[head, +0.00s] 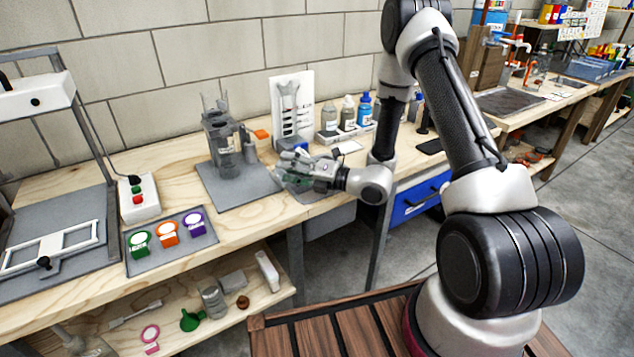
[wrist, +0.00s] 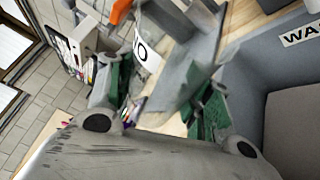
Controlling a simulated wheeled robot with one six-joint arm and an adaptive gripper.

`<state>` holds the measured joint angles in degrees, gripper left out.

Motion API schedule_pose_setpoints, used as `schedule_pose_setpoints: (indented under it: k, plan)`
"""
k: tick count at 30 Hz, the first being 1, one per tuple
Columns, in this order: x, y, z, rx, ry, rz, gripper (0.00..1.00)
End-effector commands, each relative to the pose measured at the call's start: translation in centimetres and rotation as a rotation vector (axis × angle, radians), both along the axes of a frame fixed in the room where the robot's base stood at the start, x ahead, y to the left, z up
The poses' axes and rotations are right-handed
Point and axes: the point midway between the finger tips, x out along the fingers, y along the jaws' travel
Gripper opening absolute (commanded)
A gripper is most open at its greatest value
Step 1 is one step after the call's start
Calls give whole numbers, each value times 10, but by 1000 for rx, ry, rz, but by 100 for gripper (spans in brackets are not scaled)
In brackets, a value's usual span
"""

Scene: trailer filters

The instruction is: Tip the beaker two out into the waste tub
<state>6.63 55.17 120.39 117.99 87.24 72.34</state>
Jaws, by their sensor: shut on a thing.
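My gripper (head: 302,172) is over the front edge of the bench, shut on a clear beaker that is hard to make out in the head view. In the wrist view the green-padded fingers of my gripper (wrist: 160,85) stand either side of it. A white label (wrist: 147,48) ending in "O" shows slanted beyond the fingers; the rest of its text is hidden. A grey tub (wrist: 290,110) with a sign beginning "WA" is at the right, beside my gripper. In the head view a grey tub (head: 330,222) hangs below the bench edge. I cannot tell the beaker's contents.
A clear apparatus on a stand (head: 222,145) stands on a grey mat left of my gripper. Several bottles (head: 347,115) stand behind it. A tray with coloured tags (head: 170,240) and a red-and-green button box (head: 138,197) are further left. A blue drawer (head: 418,200) is to the right.

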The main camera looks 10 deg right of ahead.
Motion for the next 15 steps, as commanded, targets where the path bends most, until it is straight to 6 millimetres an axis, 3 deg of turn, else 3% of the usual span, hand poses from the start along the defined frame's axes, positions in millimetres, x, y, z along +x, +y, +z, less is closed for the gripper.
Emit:
schedule_pose_setpoints:
  k: [2, 10, 15]
  plan:
    - [1, -2, -9, -98, -60, -2, 17]
    - [3, -4, 6, -487, -299, -2, 17]
    - [-5, 8, 5, -676, -409, 0, 17]
